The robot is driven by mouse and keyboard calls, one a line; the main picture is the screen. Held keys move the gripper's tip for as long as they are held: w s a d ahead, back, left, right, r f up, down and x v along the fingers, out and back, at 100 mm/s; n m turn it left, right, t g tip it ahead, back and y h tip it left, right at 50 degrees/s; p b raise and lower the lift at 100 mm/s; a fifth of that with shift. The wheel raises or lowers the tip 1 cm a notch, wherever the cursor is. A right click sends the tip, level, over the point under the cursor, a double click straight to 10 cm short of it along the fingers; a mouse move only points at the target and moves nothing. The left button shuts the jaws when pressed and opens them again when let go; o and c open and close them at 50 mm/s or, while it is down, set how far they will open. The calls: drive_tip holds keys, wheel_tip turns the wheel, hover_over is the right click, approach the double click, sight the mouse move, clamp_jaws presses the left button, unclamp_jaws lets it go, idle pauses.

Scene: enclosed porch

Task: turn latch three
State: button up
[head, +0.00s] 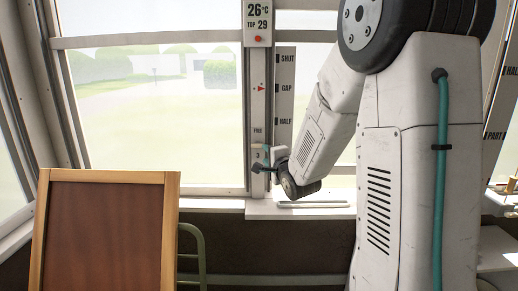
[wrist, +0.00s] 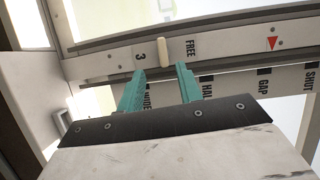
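Latch three shows in the wrist view as a short cream bar (wrist: 165,40) on the white window post (wrist: 110,62), between the "3" mark and the word FREE. The bar lies across the length of the post. My gripper (wrist: 161,74) is open, with its two teal fingers apart and pointing at the post. The fingertips are to either side of the bar's near end; I cannot tell whether they touch it. In the head view my gripper (head: 266,165) is at the low part of the post, and the latch cannot be made out there.
A scale strip (head: 285,95) marked SHUT, GAP and HALF is beside the post, which has a red pointer (head: 260,88). A temperature sign (head: 257,22) is above. The window sill (head: 215,204) runs below. A wood-framed brown board (head: 105,235) and a green metal frame (head: 198,250) stand front left.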

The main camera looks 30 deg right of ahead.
sight(259, 147)
drive_tip(key=shift+m, duration=0.3)
drive_tip(key=x, duration=0.8)
drive_tip(key=shift+d+r, duration=0.2)
clamp_jaws()
